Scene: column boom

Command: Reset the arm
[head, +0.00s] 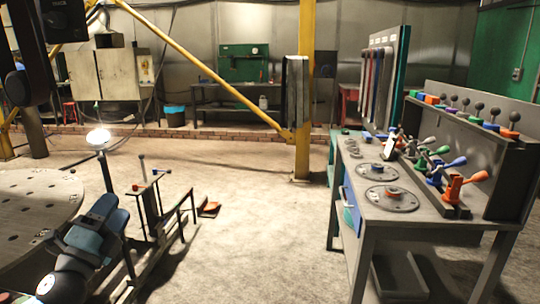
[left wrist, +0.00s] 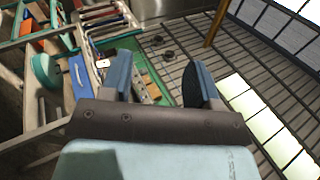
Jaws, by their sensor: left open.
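My left gripper (head: 108,213) is at the lower left of the head view, at the end of an arm that comes in from the bottom left corner. It is beside a dark metal stand with levers (head: 152,200). In the left wrist view its two blue-grey fingers (left wrist: 158,82) are apart, with nothing held between them. My right gripper is not in view.
A workbench (head: 350,215) with coloured levers (head: 460,185) and round plates (head: 387,198) stands at the right. A round perforated table (head: 35,195) is at the left. A yellow post (head: 304,110) stands behind.

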